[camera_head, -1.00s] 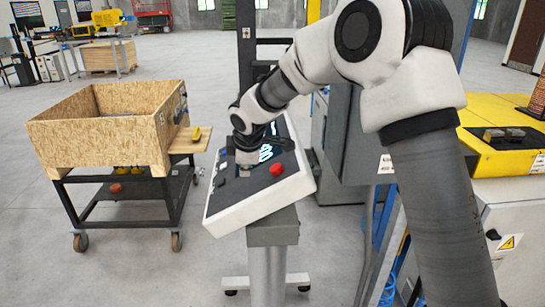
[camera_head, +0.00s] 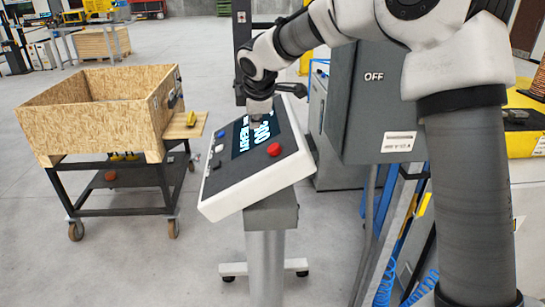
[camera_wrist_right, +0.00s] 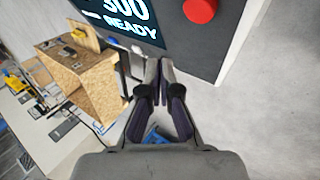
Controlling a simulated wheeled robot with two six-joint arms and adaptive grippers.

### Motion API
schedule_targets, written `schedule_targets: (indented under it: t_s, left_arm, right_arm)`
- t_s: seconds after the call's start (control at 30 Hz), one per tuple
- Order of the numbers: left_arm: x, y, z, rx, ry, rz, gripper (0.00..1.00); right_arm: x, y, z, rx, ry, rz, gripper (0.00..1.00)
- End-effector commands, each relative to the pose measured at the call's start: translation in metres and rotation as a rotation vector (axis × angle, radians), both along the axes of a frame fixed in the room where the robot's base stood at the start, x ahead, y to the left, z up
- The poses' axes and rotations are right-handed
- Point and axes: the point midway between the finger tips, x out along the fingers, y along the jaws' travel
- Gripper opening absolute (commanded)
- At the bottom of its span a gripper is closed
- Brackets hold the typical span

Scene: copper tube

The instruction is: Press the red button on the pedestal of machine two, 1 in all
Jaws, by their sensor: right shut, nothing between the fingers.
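The red button (camera_head: 274,150) is a round knob on the right part of the tilted control panel (camera_head: 250,197) on a grey pedestal (camera_head: 266,240). It also shows near the top of the right wrist view (camera_wrist_right: 200,9). My right gripper (camera_head: 257,116) is over the panel's screen, to the upper left of the red button and apart from it. In the right wrist view its fingers (camera_wrist_right: 160,66) are together and empty, with the red button beyond and to their right. My left gripper is not in view.
The screen (camera_head: 255,134) reads READY, partly hidden by my gripper. A blue button (camera_head: 220,134) and a white button (camera_head: 219,148) sit at the panel's left. A wooden box cart (camera_head: 97,120) stands left. A grey cabinet marked OFF (camera_head: 374,105) stands close behind, right.

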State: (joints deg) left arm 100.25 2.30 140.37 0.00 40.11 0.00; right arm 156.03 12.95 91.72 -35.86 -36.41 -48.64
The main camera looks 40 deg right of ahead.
Motion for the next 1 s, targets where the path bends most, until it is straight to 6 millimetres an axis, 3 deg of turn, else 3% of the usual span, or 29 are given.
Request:
schedule_targets:
  t_s: [0.03,0.1,0.3,1.0]
  left_arm:
    - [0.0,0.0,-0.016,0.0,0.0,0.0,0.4]
    - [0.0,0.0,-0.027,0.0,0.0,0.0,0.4]
    - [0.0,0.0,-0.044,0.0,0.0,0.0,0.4]
    - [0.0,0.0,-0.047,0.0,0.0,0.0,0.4]
  right_arm:
    - [-0.002,-0.003,-0.014,0.001,-0.001,0.0,0.0]
    - [-0.004,-0.007,-0.023,0.002,-0.002,-0.001,0.0]
    - [-0.011,-0.017,-0.04,0.002,-0.001,-0.001,0.0]
    - [-0.013,-0.022,-0.044,0.0,-0.001,0.0,0.0]
